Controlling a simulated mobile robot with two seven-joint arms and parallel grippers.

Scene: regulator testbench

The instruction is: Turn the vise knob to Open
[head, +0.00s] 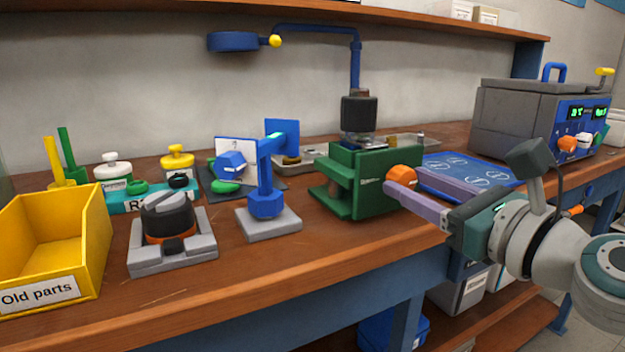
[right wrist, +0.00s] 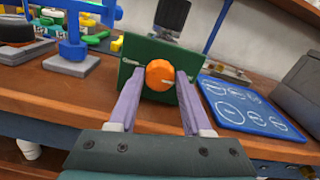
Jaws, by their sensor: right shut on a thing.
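The green vise (head: 370,183) stands on the wooden bench, with a dark cylindrical part (head: 359,113) held upright at its top. Its orange knob (head: 401,177) is on the side facing me. My right gripper (head: 398,183) reaches in from the right, its pale purple fingers on the knob. In the right wrist view the orange knob (right wrist: 165,75) sits between the two fingertips, with a pale mark on its face. The green vise body (right wrist: 150,55) is right behind it. My left gripper is not in view.
A blue mat with white outlines (head: 462,171) lies right of the vise. A blue stand (head: 268,222), a grey fixture (head: 172,250) and a yellow Old parts bin (head: 85,242) are to the left. A grey machine (head: 520,118) stands at the right. A blue lamp arm (head: 355,65) rises behind.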

